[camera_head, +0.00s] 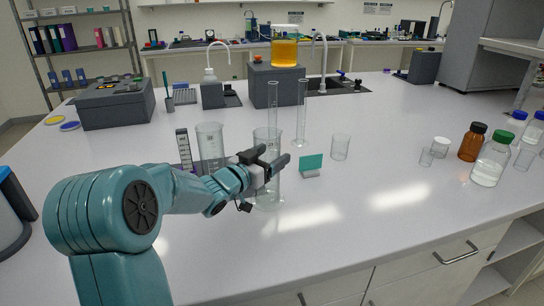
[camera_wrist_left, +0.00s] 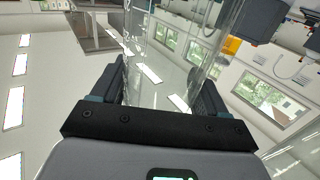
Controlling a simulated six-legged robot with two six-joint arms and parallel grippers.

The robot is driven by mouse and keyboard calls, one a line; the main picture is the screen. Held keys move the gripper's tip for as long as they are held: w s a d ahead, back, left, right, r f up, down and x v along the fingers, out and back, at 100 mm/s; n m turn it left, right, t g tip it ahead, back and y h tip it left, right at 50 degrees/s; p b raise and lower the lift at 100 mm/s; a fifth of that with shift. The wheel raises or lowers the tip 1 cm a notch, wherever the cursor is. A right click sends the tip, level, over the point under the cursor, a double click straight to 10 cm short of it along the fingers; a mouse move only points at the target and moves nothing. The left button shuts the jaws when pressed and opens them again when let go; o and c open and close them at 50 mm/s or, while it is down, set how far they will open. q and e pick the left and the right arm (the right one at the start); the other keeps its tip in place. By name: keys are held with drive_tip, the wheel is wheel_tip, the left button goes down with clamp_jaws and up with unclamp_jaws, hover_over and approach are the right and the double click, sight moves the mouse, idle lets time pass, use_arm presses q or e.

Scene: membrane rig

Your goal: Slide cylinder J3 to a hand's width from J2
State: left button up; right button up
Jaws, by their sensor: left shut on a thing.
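My left gripper (camera_head: 272,168) is shut on a clear glass cylinder (camera_head: 267,195) that stands upright near the middle of the bench. In the left wrist view the clear glass (camera_wrist_left: 170,70) lies between the two dark fingers (camera_wrist_left: 157,100). A second clear wide cylinder (camera_head: 210,143) stands to the left and slightly farther back, apart from the held one. Two tall thin glass cylinders stand behind, one (camera_head: 272,105) almost directly behind the held one and the other (camera_head: 300,120) to its right. I cannot read J2 or J3 on any of them. My right gripper is not in view.
A scale strip (camera_head: 184,150) stands left of the second cylinder. A teal card on a stand (camera_head: 312,164) is close right of the gripper, with an empty beaker (camera_head: 340,148) beyond. Bottles (camera_head: 490,160) stand far right. The front right bench top is clear.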

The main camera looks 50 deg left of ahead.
use_arm(q)
drive_tip(key=o, duration=1.3)
drive_tip(key=b+v, duration=0.1)
drive_tip(key=v, duration=1.5)
drive_tip(key=shift+s, duration=0.15)
drive_tip(key=shift+f, duration=0.1)
